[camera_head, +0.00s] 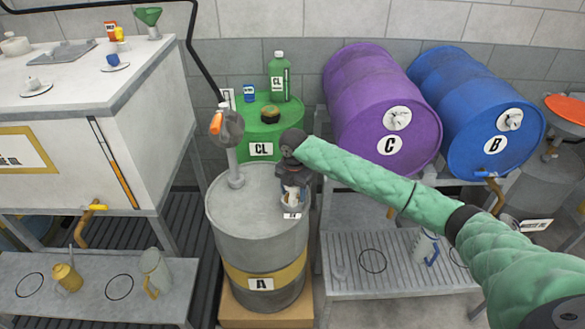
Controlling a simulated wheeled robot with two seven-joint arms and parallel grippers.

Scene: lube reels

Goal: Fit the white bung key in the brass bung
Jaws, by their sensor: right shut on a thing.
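My right arm reaches in from the right, and its dark gripper (293,192) points down over the top of the grey drum marked A (240,215), near the drum's right rim. The gripper is shut on a small white thing (292,194), which looks like the white bung key. Its lower end is low over the drum top. The brass bung cannot be made out; the gripper and key cover that spot. I cannot tell whether the key touches or sits in the bung. My left gripper is not in view.
A hand pump with an orange handle (215,123) stands on drum A, left of my gripper. Behind is a green drum (262,135) with a green bottle (278,78) on it. Purple (365,75) and blue (455,80) drums lie at the right. A white tank (140,95) stands left.

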